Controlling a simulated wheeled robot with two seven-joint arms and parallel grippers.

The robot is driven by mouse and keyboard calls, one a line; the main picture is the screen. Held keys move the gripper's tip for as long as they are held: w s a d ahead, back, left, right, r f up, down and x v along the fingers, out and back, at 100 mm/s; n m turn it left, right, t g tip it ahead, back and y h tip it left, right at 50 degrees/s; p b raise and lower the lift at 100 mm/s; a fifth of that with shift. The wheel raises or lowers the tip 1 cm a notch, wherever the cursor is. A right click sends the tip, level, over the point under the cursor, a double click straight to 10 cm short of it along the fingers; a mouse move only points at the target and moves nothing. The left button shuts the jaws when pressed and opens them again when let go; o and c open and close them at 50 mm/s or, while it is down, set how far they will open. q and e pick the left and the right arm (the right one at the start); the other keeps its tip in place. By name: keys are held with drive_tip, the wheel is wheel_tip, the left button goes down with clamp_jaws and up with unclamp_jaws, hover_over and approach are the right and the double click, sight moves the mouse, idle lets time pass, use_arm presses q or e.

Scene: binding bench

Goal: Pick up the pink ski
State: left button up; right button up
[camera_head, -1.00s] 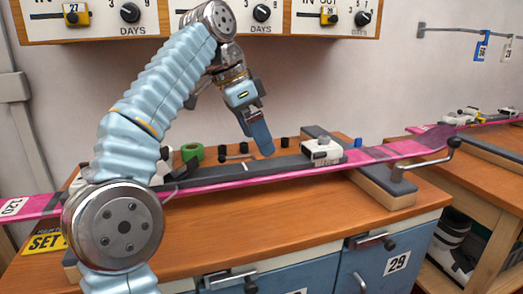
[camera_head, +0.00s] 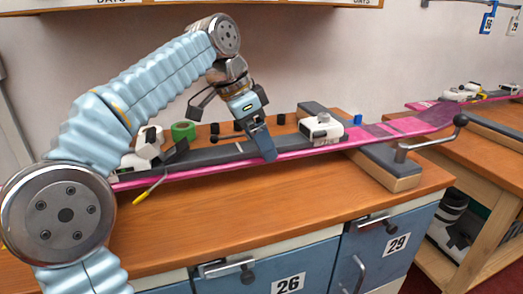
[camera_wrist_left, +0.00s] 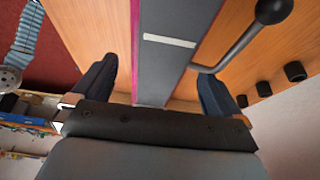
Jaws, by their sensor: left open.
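The pink ski (camera_head: 430,121) lies lengthwise along the wooden bench, with a dark grey middle section and white binding parts on it. It rests over a grey-topped support near its right end. My left gripper (camera_head: 266,150) points down at the ski's middle, and a finger covers part of its near edge. In the left wrist view the ski (camera_wrist_left: 167,65) runs between the two parted fingers of the gripper (camera_wrist_left: 158,88). The fingers appear apart from its edges. My left arm hides the ski's left end. My right gripper is not in view.
A crank handle (camera_head: 432,140) stands by the bench's right end. A green tape roll (camera_head: 183,131) and several dark pegs sit behind the ski. A yellow-handled tool (camera_head: 148,189) lies in front. Another pink ski (camera_head: 485,98) is on the right bench.

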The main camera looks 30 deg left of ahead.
use_arm(q)
drive_tip(key=x, duration=0.4)
drive_tip(key=shift+c, duration=0.2)
drive_tip(key=shift+r, duration=0.15)
clamp_jaws()
